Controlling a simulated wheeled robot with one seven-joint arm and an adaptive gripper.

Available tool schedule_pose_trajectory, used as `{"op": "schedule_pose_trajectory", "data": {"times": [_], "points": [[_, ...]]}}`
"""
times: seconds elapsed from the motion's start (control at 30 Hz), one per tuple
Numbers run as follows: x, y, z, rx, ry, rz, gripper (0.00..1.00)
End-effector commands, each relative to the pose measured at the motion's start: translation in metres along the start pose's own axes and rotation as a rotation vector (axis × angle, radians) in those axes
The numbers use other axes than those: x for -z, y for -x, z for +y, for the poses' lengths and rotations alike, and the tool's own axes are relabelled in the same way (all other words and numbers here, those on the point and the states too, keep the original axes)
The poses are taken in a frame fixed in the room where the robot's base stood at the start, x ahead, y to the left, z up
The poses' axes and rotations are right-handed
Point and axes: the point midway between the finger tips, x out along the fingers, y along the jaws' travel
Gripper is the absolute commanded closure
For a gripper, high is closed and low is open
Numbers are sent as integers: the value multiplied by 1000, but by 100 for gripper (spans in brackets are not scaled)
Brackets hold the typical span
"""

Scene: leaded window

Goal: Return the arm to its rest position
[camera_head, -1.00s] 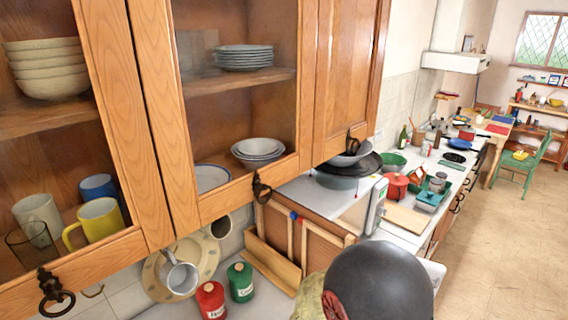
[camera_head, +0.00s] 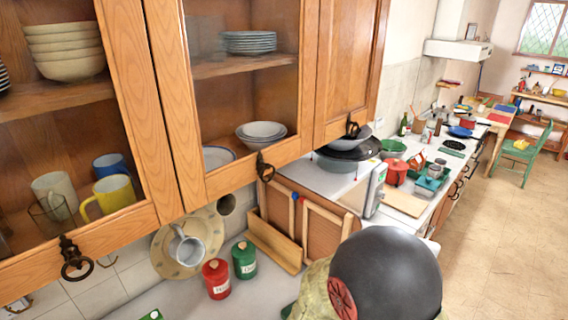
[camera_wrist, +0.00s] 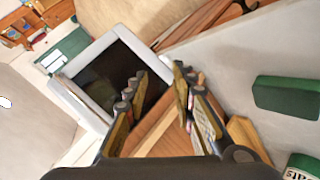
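My gripper (camera_wrist: 160,85) is in the wrist view, with its two fingers apart and nothing between them. Through the gap I see a wooden board and the dark door of a white microwave (camera_wrist: 75,88) beyond. I cannot tell whether the fingers touch anything. In the head view, part of my arm (camera_head: 390,275) shows as a dark dome with a red disc at the bottom, in front of the counter; my gripper itself is hidden there.
Glass-fronted wall cupboards (camera_head: 165,110) hang over the counter at left. Beneath stand a red canister (camera_head: 216,279), a green canister (camera_head: 243,260) and wooden trays (camera_head: 272,245). A green box (camera_wrist: 287,97) is right in the wrist view.

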Motion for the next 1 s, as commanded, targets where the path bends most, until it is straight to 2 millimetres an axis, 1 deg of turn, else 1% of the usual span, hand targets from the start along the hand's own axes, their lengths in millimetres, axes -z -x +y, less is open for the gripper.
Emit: {"op": "schedule_pose_trajectory", "data": {"times": [0.03, 0.1, 0.17, 0.2, 0.27, 0.3, 0.37, 0.4, 0.43, 0.5, 0.57, 0.6, 0.67, 0.7, 0.77, 0.8, 0.87, 0.9, 0.97, 1.0], "points": [[10, 6, -20, 97, -48, 26, 74], [23, 20, -51, 258, -123, 48, 74], [32, 37, -74, 391, -179, 50, 74], [36, 50, -86, 476, -210, 44, 74], [40, 72, -101, 598, -246, 25, 74], [41, 88, -108, 673, -264, 6, 74], [38, 112, -114, 773, -278, -33, 74], [34, 128, -114, 832, -281, -63, 74], [30, 139, -114, 871, -280, -88, 74], [16, 164, -105, 941, -270, -150, 74], [0, 183, -92, 977, -252, -206, 74], [-13, 193, -80, 988, -237, -243, 74], [-35, 204, -58, 982, -213, -294, 74], [-50, 209, -43, 966, -200, -323, 74], [-70, 214, -18, 929, -183, -352, 74], [-84, 215, -1, 899, -174, -362, 74], [-100, 215, 24, 849, -165, -360, 74], [-110, 215, 40, 816, -161, -348, 74], [-119, 213, 60, 770, -160, -308, 74], [-120, 212, 72, 744, -173, -271, 74]]}}
